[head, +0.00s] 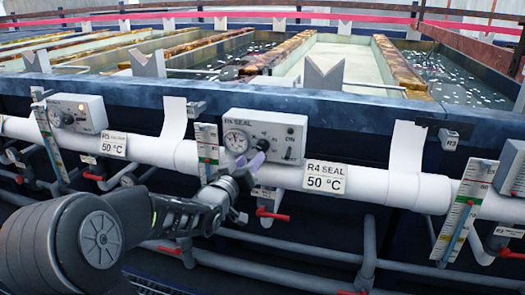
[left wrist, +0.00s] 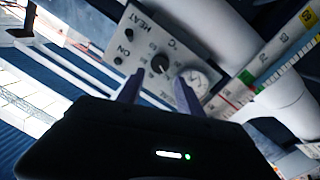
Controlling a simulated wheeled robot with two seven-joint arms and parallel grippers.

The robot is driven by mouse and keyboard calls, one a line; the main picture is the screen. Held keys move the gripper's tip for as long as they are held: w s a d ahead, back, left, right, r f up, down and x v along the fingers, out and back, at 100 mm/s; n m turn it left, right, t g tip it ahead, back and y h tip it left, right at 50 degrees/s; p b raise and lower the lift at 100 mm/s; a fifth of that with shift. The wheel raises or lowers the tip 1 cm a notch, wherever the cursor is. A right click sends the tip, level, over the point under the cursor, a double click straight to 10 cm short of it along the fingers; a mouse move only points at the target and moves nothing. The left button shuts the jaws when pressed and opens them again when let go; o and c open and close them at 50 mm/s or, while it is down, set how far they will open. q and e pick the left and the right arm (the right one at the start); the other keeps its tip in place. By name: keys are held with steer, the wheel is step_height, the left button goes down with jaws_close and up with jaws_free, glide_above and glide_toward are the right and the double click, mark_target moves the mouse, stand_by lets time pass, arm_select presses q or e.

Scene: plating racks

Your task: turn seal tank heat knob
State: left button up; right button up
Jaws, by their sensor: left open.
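The seal tank control box (head: 265,135) is a light grey panel on the tank front, marked SEAL, with a round dial gauge (head: 237,140) at its left. My left gripper (head: 250,160) is just in front of the box's lower part and partly hides the heat knob in the head view. In the left wrist view the box (left wrist: 143,40) appears tilted, with HEAT and ON lettering. The black heat knob (left wrist: 160,63) shows there beyond the gap between my two purple fingers, which are apart and empty. The gauge (left wrist: 197,82) lies near the right finger. My right gripper is in neither view.
A level scale (head: 207,150) stands left of the box. Another control box (head: 80,112) is further left. Red-handled valves (head: 272,214) and grey pipes run below.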

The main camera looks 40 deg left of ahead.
mark_target(261, 148)
arm_select(q)
steer(key=x, duration=0.7)
steer(key=shift+w+a, duration=0.15)
steer(key=shift+w, duration=0.15)
jaws_close()
